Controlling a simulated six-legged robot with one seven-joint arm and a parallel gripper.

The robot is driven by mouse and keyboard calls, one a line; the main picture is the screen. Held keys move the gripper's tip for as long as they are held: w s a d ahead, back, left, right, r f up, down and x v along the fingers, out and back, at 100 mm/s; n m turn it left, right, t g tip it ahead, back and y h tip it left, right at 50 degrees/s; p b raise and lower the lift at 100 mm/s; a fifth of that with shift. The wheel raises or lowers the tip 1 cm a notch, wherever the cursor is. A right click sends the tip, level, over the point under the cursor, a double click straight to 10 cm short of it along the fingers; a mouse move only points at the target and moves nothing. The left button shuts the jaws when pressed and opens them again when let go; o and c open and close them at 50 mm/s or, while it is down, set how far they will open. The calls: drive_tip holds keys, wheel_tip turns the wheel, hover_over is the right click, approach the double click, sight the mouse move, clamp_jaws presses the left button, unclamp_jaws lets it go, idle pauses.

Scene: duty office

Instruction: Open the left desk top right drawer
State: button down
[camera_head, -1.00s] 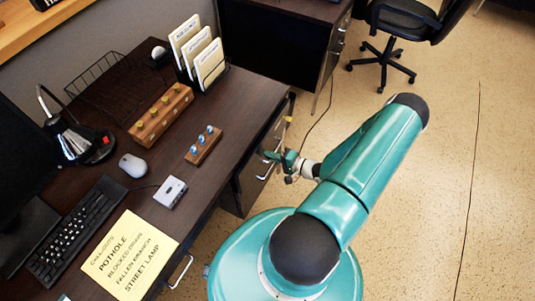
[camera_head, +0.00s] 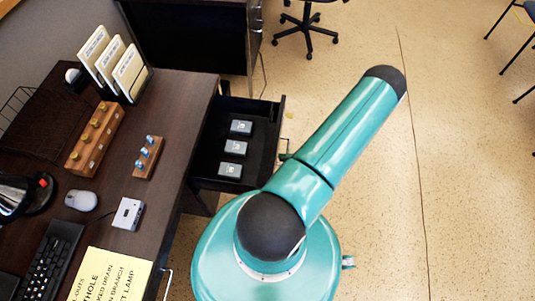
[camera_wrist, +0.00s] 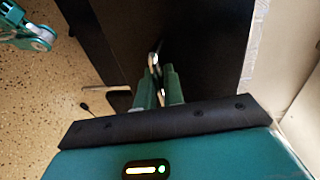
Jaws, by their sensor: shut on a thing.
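The top right drawer (camera_head: 267,150) of the left desk (camera_head: 180,110) is pulled out, and its black inside shows in the head view. Several small grey boxes (camera_head: 234,147) lie in it in a row. In the wrist view the dark drawer front (camera_wrist: 195,45) faces me, with a metal handle (camera_wrist: 153,62) on it. My gripper (camera_wrist: 158,84) is shut on this handle. In the head view my arm mostly hides the gripper and the handle.
The desk top holds a wooden block with knobs (camera_head: 95,137), a smaller block with blue pegs (camera_head: 149,157), a file rack (camera_head: 119,62), a mouse (camera_head: 81,200) and a yellow sign (camera_head: 110,277). Another dark desk (camera_head: 190,35) and a chair (camera_head: 305,30) stand behind.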

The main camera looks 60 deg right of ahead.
drive_tip(key=shift+f+v, duration=0.25)
drive_tip(key=shift+v, duration=0.95)
drive_tip(key=shift+f+v, duration=0.25)
drive_tip(key=shift+v, duration=0.95)
drive_tip(key=shift+s, duration=0.1)
drive_tip(key=c, duration=1.9)
unclamp_jaws()
drive_tip(key=shift+s, duration=0.1)
drive_tip(key=v, duration=1.3)
drive_tip(key=shift+s, duration=0.3)
drive_tip(key=shift+d+r, duration=0.1)
drive_tip(key=shift+d, duration=0.05)
